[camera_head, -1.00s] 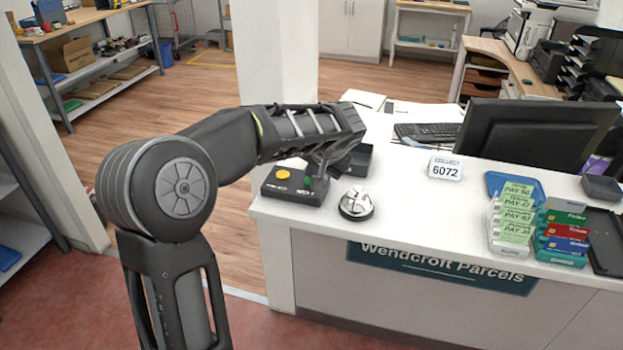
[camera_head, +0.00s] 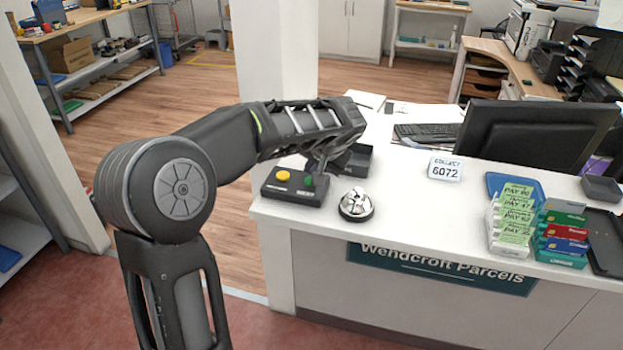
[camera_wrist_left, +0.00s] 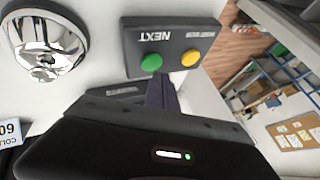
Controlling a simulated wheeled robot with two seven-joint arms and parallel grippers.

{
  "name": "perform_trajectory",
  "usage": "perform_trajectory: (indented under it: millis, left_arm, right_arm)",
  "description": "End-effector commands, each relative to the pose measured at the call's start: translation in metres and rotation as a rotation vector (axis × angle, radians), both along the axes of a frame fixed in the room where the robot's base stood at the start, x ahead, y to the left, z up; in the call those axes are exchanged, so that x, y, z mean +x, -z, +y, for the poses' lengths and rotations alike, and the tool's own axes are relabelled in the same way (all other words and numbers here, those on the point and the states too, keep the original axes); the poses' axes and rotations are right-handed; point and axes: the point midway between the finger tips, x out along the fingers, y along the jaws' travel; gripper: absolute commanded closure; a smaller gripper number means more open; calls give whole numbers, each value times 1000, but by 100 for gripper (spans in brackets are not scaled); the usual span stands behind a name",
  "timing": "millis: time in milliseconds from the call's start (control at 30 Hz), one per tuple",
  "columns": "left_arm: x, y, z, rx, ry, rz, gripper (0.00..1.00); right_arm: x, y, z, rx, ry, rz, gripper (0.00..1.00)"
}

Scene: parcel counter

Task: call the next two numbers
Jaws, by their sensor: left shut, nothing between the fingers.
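The black button box (camera_head: 293,190) sits on the counter's left end, with a yellow button (camera_head: 283,175) and a green button (camera_head: 308,180). In the left wrist view the green button (camera_wrist_left: 151,62) is beside the upside-down word NEXT, and the yellow button (camera_wrist_left: 191,57) has a label too small to read. My left gripper (camera_head: 317,168) is shut and empty, pointing down close by the green button. In the wrist view its fingertips (camera_wrist_left: 161,82) are just short of that button; I see no contact. The number sign (camera_head: 445,169) reads 6072. My right gripper is out of view.
A silver bell (camera_head: 356,204) stands just right of the button box. A monitor (camera_head: 538,135), a keyboard (camera_head: 428,132) and stacked cards (camera_head: 512,220) are further right. The counter's front middle is clear.

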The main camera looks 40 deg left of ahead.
Motion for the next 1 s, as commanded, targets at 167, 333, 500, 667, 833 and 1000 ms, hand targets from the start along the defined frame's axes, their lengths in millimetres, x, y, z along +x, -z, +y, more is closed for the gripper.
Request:
perform_trajectory:
  millis: [167,333,500,667,833,1000]
  left_arm:
    - [0,-19,0,-1,0,-2,100]
    - [0,-38,0,0,0,-2,100]
    - [0,-54,0,0,0,-1,100]
    - [0,-58,0,0,0,0,100]
    - [0,-58,0,0,0,0,100]
    - [0,-58,0,0,0,0,100]
  right_arm:
    - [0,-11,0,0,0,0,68]
    - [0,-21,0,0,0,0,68]
    - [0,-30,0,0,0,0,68]
    - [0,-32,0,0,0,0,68]
    - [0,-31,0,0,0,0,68]
    - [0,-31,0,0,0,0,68]
